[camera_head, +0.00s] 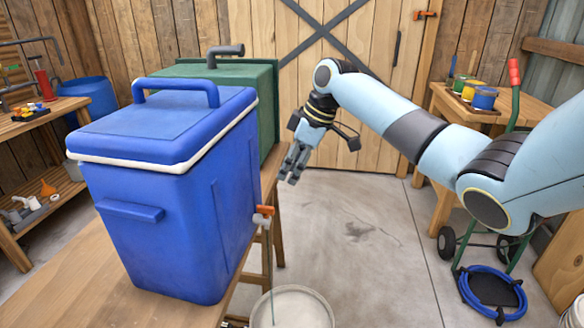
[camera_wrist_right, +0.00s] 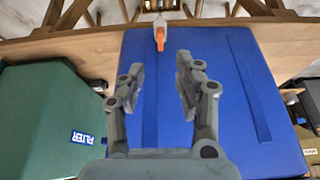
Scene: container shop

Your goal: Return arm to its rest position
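My right arm reaches in from the right in the head view. Its gripper (camera_head: 293,163) hangs in the air to the right of the blue cooler (camera_head: 182,215), pointing down, apart from it. In the right wrist view the gripper (camera_wrist_right: 162,75) has its two fingers apart with nothing between them. The cooler's blue side (camera_wrist_right: 230,75) fills the space behind the fingers, with the spigot with an orange lever (camera_wrist_right: 159,35) beyond the fingertips. The same spigot shows low on the cooler in the head view (camera_head: 263,216). My left gripper is in neither view.
The cooler stands on a wooden table (camera_head: 75,285), with a green container (camera_head: 268,110) behind it. A white bucket (camera_head: 292,308) is on the floor below the spigot. A hand truck (camera_head: 510,155) and a side table with paint cans (camera_head: 484,98) stand right. Open floor lies between.

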